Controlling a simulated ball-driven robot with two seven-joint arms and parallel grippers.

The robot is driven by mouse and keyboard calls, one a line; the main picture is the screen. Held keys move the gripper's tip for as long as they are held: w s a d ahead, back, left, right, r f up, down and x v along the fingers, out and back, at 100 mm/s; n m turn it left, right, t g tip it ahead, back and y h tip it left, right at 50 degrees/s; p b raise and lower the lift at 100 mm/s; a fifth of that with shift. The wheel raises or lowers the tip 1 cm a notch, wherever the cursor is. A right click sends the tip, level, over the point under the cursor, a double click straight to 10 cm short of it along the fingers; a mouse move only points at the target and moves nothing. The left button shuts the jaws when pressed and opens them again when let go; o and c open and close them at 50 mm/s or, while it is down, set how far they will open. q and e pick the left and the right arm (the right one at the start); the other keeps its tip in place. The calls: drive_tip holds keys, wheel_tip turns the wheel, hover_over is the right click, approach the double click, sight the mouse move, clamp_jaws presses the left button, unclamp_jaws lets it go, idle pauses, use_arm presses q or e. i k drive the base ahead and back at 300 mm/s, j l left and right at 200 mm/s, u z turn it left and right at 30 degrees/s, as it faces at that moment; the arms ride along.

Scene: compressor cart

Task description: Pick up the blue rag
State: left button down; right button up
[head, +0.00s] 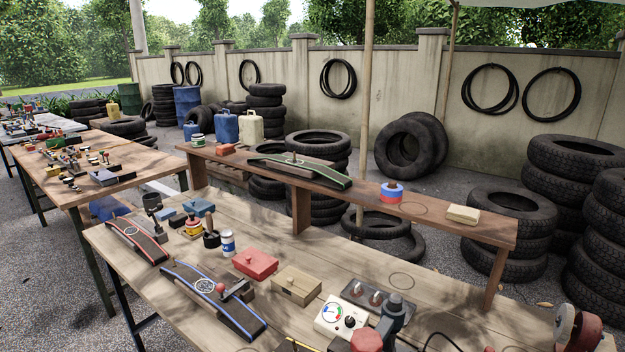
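I cannot clearly make out a blue rag. Two small blue items lie at the far left part of the near wooden table (330,262) in the head view. One is a blue boxy piece (198,207). Neither of my grippers is in view.
A red box (255,263), a wooden box (296,285), a white gauge box (340,316) and blue-edged (214,300) and red-edged (137,240) long pieces crowd the table. A raised plank shelf (440,222) runs along its back. Tyres (500,225) stand behind.

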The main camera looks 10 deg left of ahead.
sight(163, 215)
drive_tip(key=u, duration=1.3)
drive_tip(key=i+j, duration=0.25)
drive_tip(key=j, duration=0.15)
drive_tip(key=i+j, duration=0.25)
drive_tip(key=j, duration=0.15)
